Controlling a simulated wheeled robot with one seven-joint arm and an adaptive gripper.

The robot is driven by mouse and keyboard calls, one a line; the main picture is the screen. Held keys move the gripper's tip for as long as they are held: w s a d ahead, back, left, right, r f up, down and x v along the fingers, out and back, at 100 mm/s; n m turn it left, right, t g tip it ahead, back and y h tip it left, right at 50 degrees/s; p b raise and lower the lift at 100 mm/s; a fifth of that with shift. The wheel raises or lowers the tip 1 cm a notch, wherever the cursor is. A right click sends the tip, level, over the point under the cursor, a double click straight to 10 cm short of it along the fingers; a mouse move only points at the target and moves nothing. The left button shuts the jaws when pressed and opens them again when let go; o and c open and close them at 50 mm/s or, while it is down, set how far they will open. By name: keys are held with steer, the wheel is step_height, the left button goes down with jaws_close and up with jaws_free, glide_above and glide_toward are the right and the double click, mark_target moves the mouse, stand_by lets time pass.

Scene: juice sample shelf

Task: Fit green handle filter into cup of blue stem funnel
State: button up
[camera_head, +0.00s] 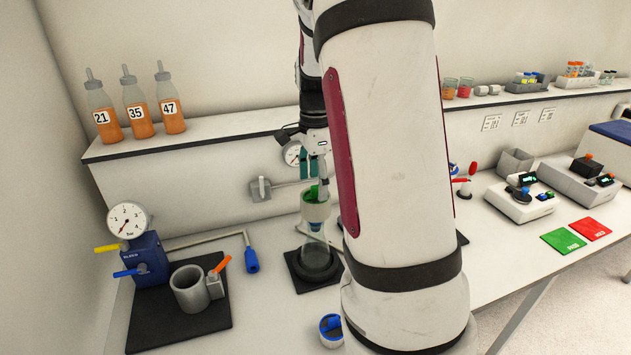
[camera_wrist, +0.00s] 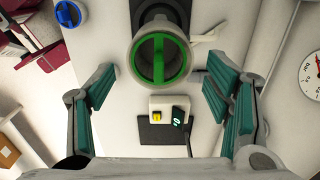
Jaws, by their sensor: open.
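The green handle filter (camera_wrist: 158,58) shows in the wrist view as a green ring with a bar across it. It sits inside the pale rim of a funnel cup (camera_wrist: 136,42). In the head view the green handle (camera_head: 312,192) shows at the top of the pale cup (camera_head: 316,211), which stands on a clear flask (camera_head: 318,258). A little blue shows below the cup; the stem is mostly hidden. My gripper (camera_head: 315,178) is right above the cup, open. In the wrist view its teal fingers (camera_wrist: 160,75) stand apart on either side of the filter, not touching it.
The flask stands on a black base (camera_head: 301,279). A small round piece with a blue handle (camera_head: 331,328) lies near the front. A blue pump block with a gauge (camera_head: 148,258) and a grey cup (camera_head: 188,290) stand at left. A wall shelf (camera_head: 215,132) runs behind.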

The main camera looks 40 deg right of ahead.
step_height(320, 180, up, 12)
steer(key=shift+f, duration=0.15)
stand_by(0.3)
steer(key=s+a+n+t, duration=0.2)
steer(key=s+a+n, duration=0.2)
steer(key=a+n, duration=0.3)
steer(key=s+a+f+n+t+b, duration=0.1)
steer(key=s+a+n, duration=0.4)
steer(key=a+n, duration=0.3)
steer(key=s+a+n+t+b, duration=0.1)
steer(key=s+a+n, duration=0.3)
steer(key=a+n, duration=0.4)
steer(key=a+t, duration=0.1)
steer(key=a, duration=0.2)
steer(key=shift+s+f+t, duration=0.15)
steer(key=shift+s+t, duration=0.15)
steer(key=shift+s, duration=0.05)
